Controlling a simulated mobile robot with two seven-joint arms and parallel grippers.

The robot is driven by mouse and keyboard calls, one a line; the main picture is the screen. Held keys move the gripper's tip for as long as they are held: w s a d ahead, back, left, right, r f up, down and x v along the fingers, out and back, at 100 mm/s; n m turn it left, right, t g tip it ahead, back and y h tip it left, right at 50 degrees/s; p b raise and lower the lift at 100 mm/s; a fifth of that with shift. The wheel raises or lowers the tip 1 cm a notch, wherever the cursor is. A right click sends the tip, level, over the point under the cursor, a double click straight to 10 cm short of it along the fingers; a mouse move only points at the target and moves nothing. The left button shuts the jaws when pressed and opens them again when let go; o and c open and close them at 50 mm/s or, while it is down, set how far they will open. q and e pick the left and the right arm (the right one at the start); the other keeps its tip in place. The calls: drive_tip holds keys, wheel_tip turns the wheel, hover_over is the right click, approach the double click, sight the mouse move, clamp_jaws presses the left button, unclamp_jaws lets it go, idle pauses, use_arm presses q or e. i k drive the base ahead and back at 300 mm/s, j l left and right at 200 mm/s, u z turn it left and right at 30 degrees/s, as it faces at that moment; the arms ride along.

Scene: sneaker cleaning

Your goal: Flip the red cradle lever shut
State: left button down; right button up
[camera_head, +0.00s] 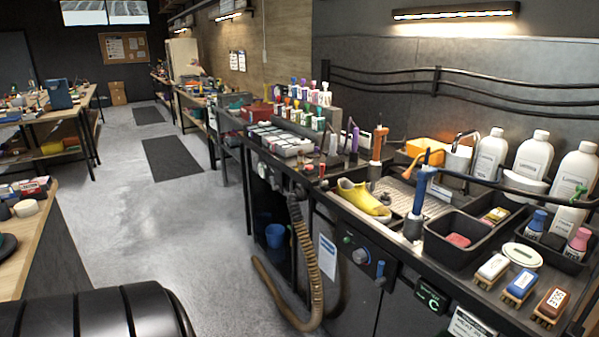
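I cannot make out a red cradle lever for certain in the head view. A yellow shoe-shaped piece (363,198) lies on the dark bench to the right of the middle. Behind it stands an upright tool with an orange handle (378,146), and to its right one with a blue handle (420,188). Any lever here is too small to tell from these parts. Neither of my grippers is in view.
The bench holds a black bin (452,250), brushes (520,285), white bottles (533,157) and rows of small bottles. A ribbed brown hose (300,240) hangs down its front. The grey floor (170,235) on the left is mostly clear, with dark mats (170,158).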

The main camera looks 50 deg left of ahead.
sight(322, 182)
drive_tip(key=i+j+u, duration=1.1)
drive_tip(key=i+j, duration=0.1)
drive_tip(key=i, duration=0.2)
drive_tip(key=i+j, duration=0.15)
drive_tip(key=i+u, duration=0.05)
drive_tip(key=i, duration=0.05)
